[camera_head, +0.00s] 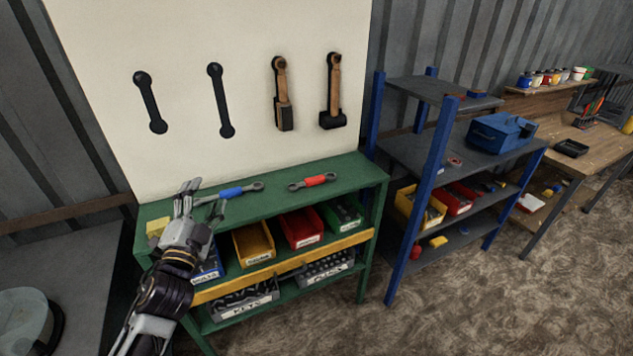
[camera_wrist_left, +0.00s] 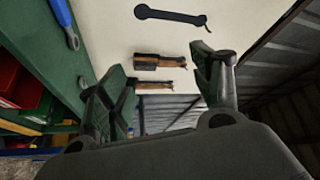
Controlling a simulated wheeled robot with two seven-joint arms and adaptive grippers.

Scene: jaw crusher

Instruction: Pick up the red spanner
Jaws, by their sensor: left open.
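The red spanner (camera_head: 313,181) lies flat on the green bench top (camera_head: 345,172), toward its right end, in the head view. I cannot make it out in the left wrist view. My left gripper (camera_head: 188,188) is over the left end of the bench, well left of the red spanner and beside the blue spanner (camera_head: 231,192). It is open and empty; its two spread fingers (camera_wrist_left: 158,85) also show in the left wrist view. The blue spanner's handle shows at that view's top left (camera_wrist_left: 72,39). My right gripper is not in view.
A white board (camera_head: 230,45) with hanging tools, including two hammers (camera_head: 282,95), stands behind the bench. Bins, including a red one (camera_head: 301,229), sit under the top. A yellow object (camera_head: 157,227) lies at the left end. Blue-posted shelves (camera_head: 430,180) stand to the right.

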